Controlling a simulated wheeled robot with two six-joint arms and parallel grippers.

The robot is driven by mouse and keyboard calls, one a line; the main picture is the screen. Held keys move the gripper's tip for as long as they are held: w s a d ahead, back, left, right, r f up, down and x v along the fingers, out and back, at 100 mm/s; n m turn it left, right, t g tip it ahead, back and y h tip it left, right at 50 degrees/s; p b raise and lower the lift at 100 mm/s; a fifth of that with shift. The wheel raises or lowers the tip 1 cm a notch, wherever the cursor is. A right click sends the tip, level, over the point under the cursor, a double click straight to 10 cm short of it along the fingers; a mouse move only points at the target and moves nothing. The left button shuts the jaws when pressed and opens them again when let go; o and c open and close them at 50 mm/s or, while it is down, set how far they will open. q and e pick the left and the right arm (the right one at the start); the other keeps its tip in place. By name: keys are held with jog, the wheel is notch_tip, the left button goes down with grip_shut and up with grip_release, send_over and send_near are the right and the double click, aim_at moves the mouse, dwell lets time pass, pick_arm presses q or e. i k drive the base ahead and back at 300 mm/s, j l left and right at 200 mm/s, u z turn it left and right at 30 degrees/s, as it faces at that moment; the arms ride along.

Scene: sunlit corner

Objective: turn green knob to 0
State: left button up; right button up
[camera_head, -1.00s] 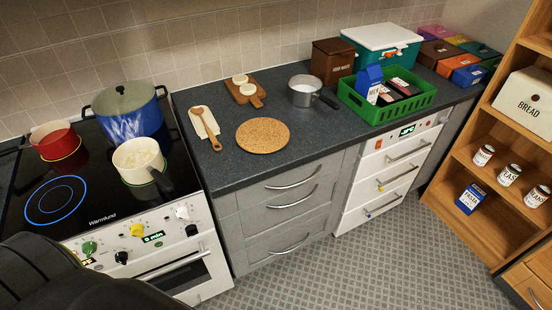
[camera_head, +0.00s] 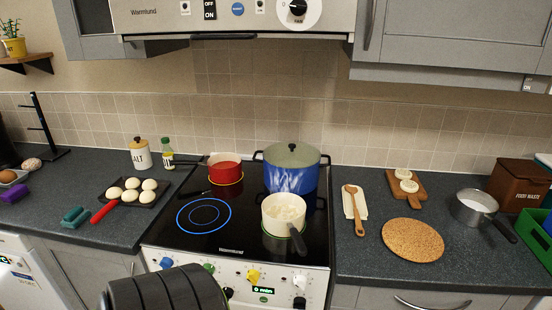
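The green knob (camera_head: 209,267) sits on the white front panel of the cooker (camera_head: 315,287), at the lower middle of the head view. Its pointer and markings are too small to read. A blue knob (camera_head: 166,262) is to its left and a yellow knob (camera_head: 253,276) to its right. A green ring shows under the cream pot (camera_head: 284,212) at the front right of the black hob. A dark ribbed part of my arm covers the panel below the green knob. Neither of my grippers is in view.
A red pan (camera_head: 225,167) and a blue lidded pot (camera_head: 291,170) stand on the back of the hob. An empty blue ring (camera_head: 204,215) marks the front left. The cream pot's dark handle (camera_head: 298,243) points toward the front edge, above the panel.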

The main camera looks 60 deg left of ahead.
aim_at(209, 268)
jog(key=u, duration=1.4)
